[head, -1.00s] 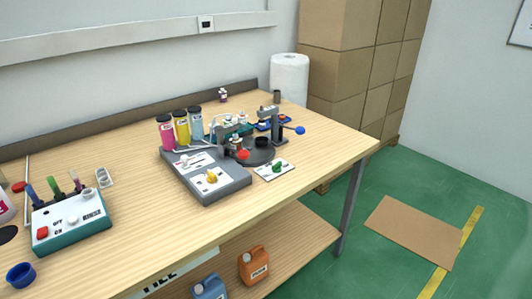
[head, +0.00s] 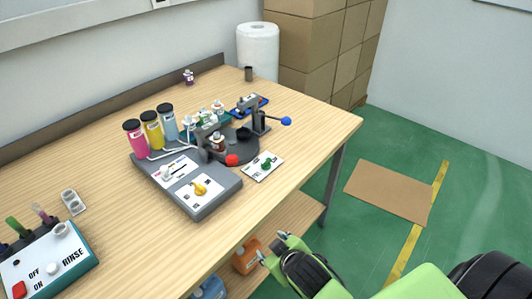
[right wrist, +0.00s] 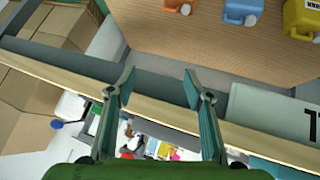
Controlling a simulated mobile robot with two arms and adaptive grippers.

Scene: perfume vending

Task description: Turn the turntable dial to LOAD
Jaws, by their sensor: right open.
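In the head view, a dark round turntable (head: 240,153) sits near the bench's right end. Beside it is a white plate (head: 254,174) with a green knob (head: 266,163). A yellow knob (head: 199,188) is on the grey dispenser base (head: 188,204). The labels are too small to read, so I cannot tell which knob is the turntable dial or its setting. My right gripper (head: 272,247) is open and empty, off the bench's front edge and below both knobs in the picture. Its open fingers also show in the right wrist view (right wrist: 160,76). My left gripper is not in view.
Pink, yellow and blue bottles (head: 152,133) stand behind the dispenser. A red ball handle (head: 232,160) and a blue ball handle (head: 286,121) stick out near the turntable. A rinse station (head: 48,265) is at left. Jugs (head: 246,257) stand on the lower shelf.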

